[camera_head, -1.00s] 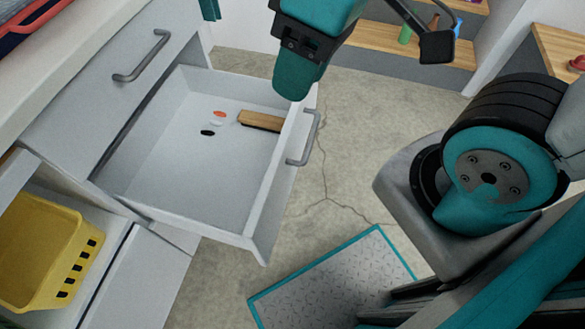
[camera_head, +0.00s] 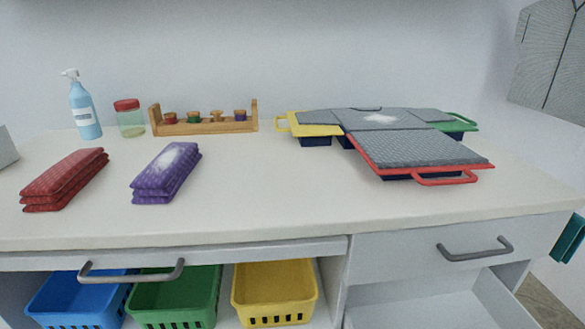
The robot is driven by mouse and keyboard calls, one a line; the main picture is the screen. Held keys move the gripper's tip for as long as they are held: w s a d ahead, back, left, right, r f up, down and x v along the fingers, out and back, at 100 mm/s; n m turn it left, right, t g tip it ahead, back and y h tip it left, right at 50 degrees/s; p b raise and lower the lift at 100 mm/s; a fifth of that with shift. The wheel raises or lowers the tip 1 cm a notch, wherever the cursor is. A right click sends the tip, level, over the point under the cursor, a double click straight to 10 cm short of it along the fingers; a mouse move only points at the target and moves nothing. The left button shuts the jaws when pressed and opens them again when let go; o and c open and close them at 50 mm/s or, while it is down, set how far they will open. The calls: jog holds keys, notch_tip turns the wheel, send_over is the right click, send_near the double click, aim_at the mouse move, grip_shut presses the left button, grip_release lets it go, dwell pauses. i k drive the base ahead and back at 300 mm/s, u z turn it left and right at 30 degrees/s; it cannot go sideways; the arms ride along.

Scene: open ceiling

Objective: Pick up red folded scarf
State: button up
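The red folded scarf (camera_head: 64,179) lies on the left of the white countertop (camera_head: 270,205), near its front edge. It is a dark red, ribbed, layered bundle set at a slant. A purple folded scarf (camera_head: 166,173) with a pale patch lies to its right, apart from it. My gripper is not in view now. A small teal piece (camera_head: 570,237) shows at the right edge; I cannot tell what it is.
A spray bottle (camera_head: 84,105), a red-lidded jar (camera_head: 129,118) and a wooden rack (camera_head: 203,120) stand behind the scarves. Grey-covered trays (camera_head: 420,150) fill the counter's right. Below are blue, green and yellow baskets (camera_head: 275,291) and an open drawer (camera_head: 430,302).

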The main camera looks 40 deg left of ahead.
aim_at(52, 190)
jog(key=u, duration=2.45)
